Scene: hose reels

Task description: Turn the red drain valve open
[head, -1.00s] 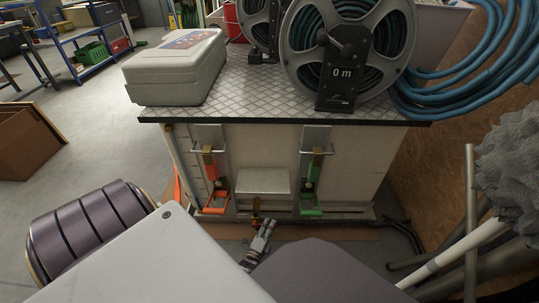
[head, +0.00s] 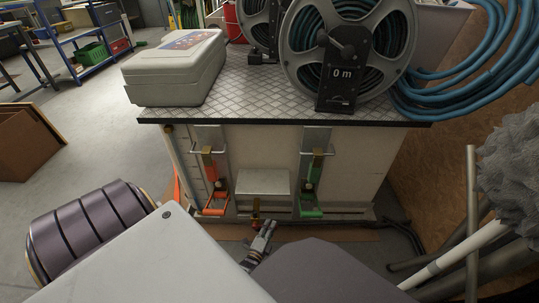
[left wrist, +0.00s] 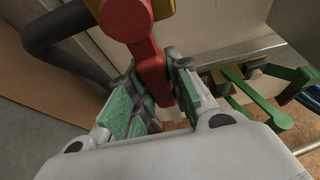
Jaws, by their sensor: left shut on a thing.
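The red drain valve's handle (left wrist: 153,66) fills the upper middle of the left wrist view, hanging down from its red hub below a yellow part. My left gripper (left wrist: 158,88) has its green-padded fingers on both sides of the handle's end and is shut on it. In the head view the left gripper (head: 265,231) is low at the front of the cabinet, below the small ledge. A little of the red handle (head: 256,219) shows just above it, below a brass fitting; my gripper hides part of it. My right gripper is not in view.
A green lever (head: 311,202) stands right of the valve and an orange lever (head: 215,200) left of it, both on the cabinet front. A green lever (left wrist: 258,98) also shows close beside the gripper in the wrist view. Pipes (head: 440,270) lean at the right.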

